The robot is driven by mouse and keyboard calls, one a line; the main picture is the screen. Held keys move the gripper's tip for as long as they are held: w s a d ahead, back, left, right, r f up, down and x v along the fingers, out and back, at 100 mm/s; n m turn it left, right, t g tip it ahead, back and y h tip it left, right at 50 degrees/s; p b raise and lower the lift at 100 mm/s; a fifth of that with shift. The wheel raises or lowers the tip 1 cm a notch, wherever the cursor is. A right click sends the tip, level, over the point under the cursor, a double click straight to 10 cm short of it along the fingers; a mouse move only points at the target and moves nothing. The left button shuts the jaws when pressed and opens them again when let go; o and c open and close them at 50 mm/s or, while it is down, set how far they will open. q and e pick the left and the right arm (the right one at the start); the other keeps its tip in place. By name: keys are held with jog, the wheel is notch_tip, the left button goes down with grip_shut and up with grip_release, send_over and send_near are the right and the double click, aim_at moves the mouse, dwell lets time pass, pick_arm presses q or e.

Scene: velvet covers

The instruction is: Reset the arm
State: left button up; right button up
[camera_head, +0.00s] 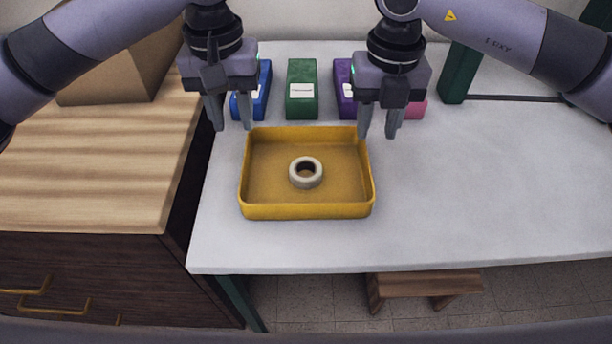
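My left gripper (233,127) hangs above the table near the back left corner of a yellow tray, fingers pointing down. Its fingers are apart with nothing between them. My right gripper (378,135) hangs near the tray's back right corner, also with its fingers apart and empty. The yellow tray (305,211) sits on the white table. A pale ring (306,181), like a roll of tape, lies flat in the tray near its middle.
Blue (262,92), green (301,103), purple (343,75) and pink (417,108) boxes stand along the back of the white table (480,190), partly behind the grippers. A wooden cabinet (90,180) with a cardboard box (130,70) is at left. The table's right side is clear.

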jog(key=shift+r, duration=1.1)
